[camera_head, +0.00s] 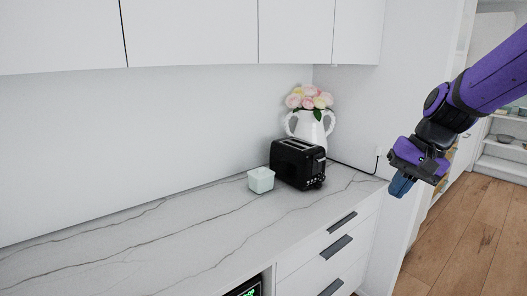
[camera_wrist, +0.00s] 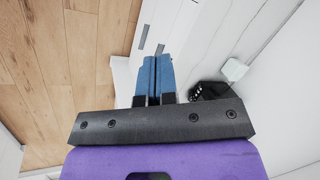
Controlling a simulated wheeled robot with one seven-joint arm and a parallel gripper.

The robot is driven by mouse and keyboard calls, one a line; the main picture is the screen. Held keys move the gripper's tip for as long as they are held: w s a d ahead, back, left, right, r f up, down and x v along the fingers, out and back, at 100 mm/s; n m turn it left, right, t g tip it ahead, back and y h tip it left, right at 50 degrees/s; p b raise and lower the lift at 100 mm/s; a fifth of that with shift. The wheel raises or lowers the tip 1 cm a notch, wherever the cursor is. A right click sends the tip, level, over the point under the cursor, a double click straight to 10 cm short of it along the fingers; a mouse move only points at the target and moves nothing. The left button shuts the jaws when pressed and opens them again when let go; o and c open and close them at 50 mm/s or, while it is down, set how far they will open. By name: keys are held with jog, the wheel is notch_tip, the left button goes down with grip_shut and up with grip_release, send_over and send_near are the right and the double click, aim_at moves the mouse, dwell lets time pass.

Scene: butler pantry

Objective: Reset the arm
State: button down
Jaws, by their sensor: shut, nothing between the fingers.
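My purple arm comes in from the upper right of the head view. My gripper (camera_head: 401,186) hangs in the air in front of the right end of the counter, pointing down. In the wrist view my gripper (camera_wrist: 156,62) shows its two blue fingers side by side, closed together with nothing between them. It touches nothing that I can see.
A marble counter (camera_head: 150,250) holds a black toaster (camera_head: 298,163), a small pale green container (camera_head: 261,180) and a white vase of flowers (camera_head: 312,127). Drawers with dark handles (camera_head: 336,247) are below. Wall cabinets (camera_head: 190,30) hang above. Wooden floor (camera_head: 465,235) is open at the right.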

jog(key=s+d+r+n+t+h, duration=0.1)
jog(key=s+r+n+t+h, duration=0.1)
jog(key=s, duration=0.7)
jog(key=s+d+r+n+t+h, duration=0.1)
jog(key=s+r, duration=0.3)
jog(key=s, duration=0.5)
jog(key=shift+s+d+n+t+h, duration=0.15)
jog(key=shift+d+n+t+h, duration=0.25)
jog(key=shift+t, duration=0.1)
